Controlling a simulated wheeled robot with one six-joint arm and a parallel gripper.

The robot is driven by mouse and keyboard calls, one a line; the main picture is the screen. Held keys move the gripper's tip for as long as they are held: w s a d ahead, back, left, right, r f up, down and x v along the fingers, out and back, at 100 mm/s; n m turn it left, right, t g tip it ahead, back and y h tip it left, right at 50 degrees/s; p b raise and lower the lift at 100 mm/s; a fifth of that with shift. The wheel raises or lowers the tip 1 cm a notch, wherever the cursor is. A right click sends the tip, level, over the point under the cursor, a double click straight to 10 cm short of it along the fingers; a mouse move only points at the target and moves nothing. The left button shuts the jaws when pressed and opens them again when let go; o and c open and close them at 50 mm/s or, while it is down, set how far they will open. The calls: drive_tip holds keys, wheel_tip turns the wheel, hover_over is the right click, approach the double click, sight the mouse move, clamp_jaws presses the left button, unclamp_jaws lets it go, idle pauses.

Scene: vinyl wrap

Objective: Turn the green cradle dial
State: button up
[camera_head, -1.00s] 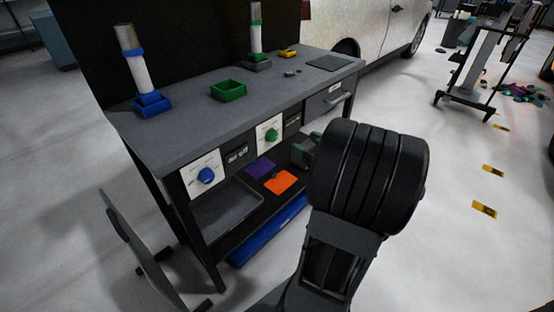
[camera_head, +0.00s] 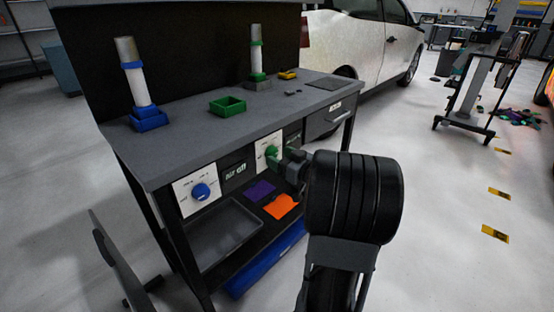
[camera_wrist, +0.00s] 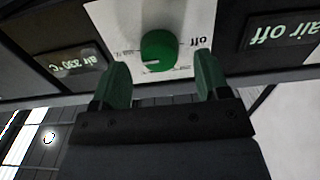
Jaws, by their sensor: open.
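The green dial (camera_head: 271,152) sits on a white panel on the front of the grey bench. In the wrist view the green dial (camera_wrist: 158,48) shows upside down, with a pale mark near its lower edge and an "off" label to its right. My gripper (camera_head: 286,157) is in front of the dial. Its green fingers (camera_wrist: 161,72) are open, one on each side of the dial in the wrist view. The dial appears just beyond the fingertips; I cannot tell whether they touch it.
A blue dial (camera_head: 201,191) is on another white panel to the left. A display reading "air off" (camera_wrist: 284,31) and one that seems to read "air 200 °C" (camera_wrist: 75,60) flank the green dial. A shelf below holds an orange cloth (camera_head: 281,206) and a purple cloth (camera_head: 259,191).

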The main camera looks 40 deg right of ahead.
drive_tip(key=shift+w+a, duration=0.15)
drive_tip(key=shift+w, duration=0.75)
drive_tip(key=shift+c, duration=0.2)
drive_tip(key=c, duration=0.9)
